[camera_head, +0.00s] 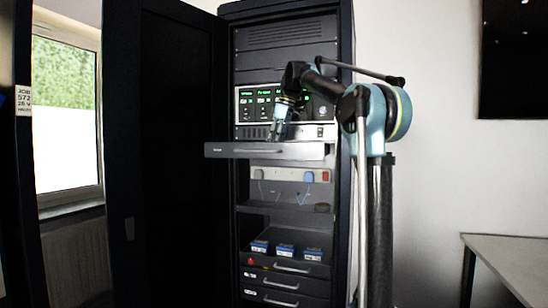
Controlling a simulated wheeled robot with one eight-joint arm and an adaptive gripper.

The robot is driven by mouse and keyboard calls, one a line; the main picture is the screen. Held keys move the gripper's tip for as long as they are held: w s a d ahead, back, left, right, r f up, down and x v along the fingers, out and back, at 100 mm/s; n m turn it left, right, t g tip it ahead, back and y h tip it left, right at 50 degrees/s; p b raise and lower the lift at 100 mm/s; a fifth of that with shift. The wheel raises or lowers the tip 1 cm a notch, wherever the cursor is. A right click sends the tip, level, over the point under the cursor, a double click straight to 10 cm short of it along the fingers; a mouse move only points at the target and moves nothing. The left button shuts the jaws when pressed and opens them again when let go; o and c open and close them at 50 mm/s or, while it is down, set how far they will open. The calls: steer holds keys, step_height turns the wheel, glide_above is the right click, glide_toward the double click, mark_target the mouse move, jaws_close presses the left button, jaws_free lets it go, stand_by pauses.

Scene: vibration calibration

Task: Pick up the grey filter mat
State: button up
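I cannot make out a grey filter mat in this view. My gripper (275,135) points down just above a pulled-out grey drawer (230,151) in the open rack. The drawer's front hides whatever lies inside it, and I see nothing clearly held. The fingers are too small and dark to tell whether they are open or shut.
The rack's dark door (165,160) stands open on the left. Instruments with green displays (262,95) sit behind my gripper. A table (510,258) stands at right.

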jaws_close()
stand_by(0.3)
